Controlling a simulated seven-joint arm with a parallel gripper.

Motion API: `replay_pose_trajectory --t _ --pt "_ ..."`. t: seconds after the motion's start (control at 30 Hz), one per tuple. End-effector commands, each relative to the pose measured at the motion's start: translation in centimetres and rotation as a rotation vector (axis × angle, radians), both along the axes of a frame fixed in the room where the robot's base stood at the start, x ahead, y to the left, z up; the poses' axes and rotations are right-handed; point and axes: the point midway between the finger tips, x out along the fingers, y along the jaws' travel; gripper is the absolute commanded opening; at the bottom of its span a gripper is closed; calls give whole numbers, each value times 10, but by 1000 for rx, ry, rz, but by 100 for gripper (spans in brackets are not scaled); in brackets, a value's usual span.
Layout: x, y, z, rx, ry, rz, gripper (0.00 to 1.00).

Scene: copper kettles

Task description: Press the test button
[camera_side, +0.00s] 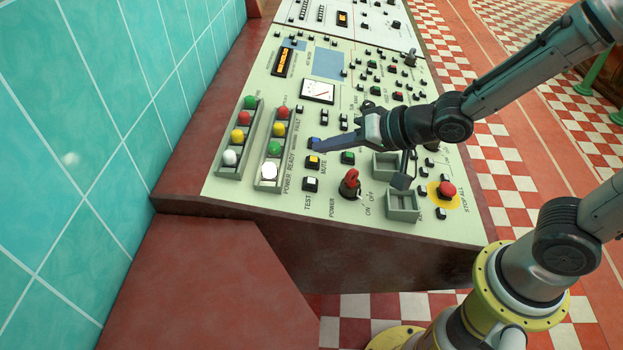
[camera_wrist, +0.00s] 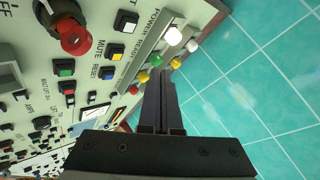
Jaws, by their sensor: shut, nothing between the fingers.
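The test button (camera_side: 310,184) is a white-capped square push button in a black frame on the sloping panel, with the word TEST printed beside it. In the wrist view a white button (camera_wrist: 126,22) in the same row, beyond the yellow mute button (camera_wrist: 115,51), matches it. My gripper (camera_side: 318,146) is shut and empty. Its tips show over the panel near the blue reset button (camera_side: 314,142), up the row from the test button. In the wrist view my gripper (camera_wrist: 164,78) covers part of the lamp strip. The gap between tips and panel is unclear.
The red key switch (camera_side: 350,182) stands up right of the test button. A red stop knob (camera_side: 446,189) sits farther right. Lamp columns (camera_side: 270,148) rise on the left. The teal tiled wall (camera_side: 90,130) borders the console.

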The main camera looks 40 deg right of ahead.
Motion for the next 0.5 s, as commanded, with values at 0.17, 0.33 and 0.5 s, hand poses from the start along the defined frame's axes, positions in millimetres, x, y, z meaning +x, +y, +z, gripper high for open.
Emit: replay_pose_trajectory --t 0.17,0.33,0.5 --pt "3 4 -26 -1 5 0 0" --pt "6 7 -45 -1 4 2 0" --pt "8 9 -58 0 1 1 0"
